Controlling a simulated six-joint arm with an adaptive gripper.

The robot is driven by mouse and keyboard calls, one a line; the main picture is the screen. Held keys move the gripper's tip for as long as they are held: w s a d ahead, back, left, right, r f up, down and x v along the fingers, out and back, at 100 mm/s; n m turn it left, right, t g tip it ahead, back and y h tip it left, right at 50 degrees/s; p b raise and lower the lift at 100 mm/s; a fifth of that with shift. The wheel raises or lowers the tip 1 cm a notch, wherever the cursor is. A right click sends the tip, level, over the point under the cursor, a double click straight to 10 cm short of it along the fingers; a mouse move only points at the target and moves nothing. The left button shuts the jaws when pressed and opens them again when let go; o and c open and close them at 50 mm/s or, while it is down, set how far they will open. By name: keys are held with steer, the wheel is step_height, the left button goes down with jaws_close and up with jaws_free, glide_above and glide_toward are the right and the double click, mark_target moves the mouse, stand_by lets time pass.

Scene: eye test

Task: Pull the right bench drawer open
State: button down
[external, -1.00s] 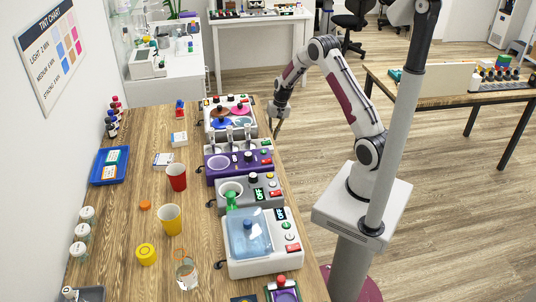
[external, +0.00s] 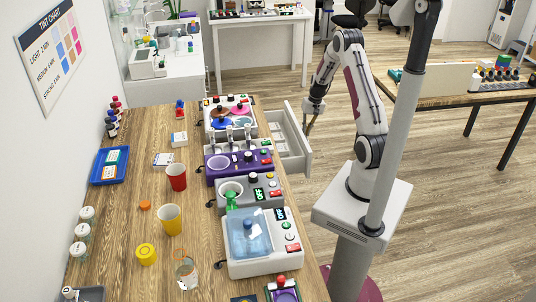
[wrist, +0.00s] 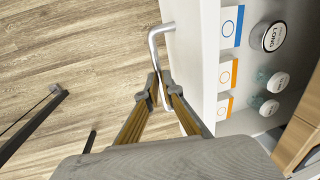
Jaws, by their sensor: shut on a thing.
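The bench drawer (external: 304,146) stands pulled out from the bench's right side in the external view, a pale box with its front away from the bench. My gripper (external: 309,127) is at the outer face of that front. In the wrist view the drawer front (wrist: 196,45) is white and carries a silver bar handle (wrist: 155,52). My gripper (wrist: 164,92) is shut on the handle, with a finger on each side of the bar. Inside the drawer are labelled cards (wrist: 229,27) and several round lids (wrist: 272,36).
The bench top (external: 140,120) holds machines along its right edge, including a purple one (external: 237,162) beside the drawer, plus cups (external: 176,177) and a blue tray (external: 109,165). Another table (external: 470,95) stands at right. The floor (external: 440,165) between is open.

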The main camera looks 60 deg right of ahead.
steer(key=s+d, duration=0.5)
steer(key=shift+f, duration=0.15)
steer(key=shift+s, duration=0.1)
steer(key=c, duration=2.4)
jaws_free()
steer(key=shift+c, duration=0.2)
steer(key=shift+d+r, duration=0.1)
steer(key=shift+r, duration=0.15)
step_height(320, 180, up, 11)
steer(key=s+d, duration=0.1)
steer(key=shift+s+d+r, duration=0.2)
steer(key=shift+s+d, duration=0.05)
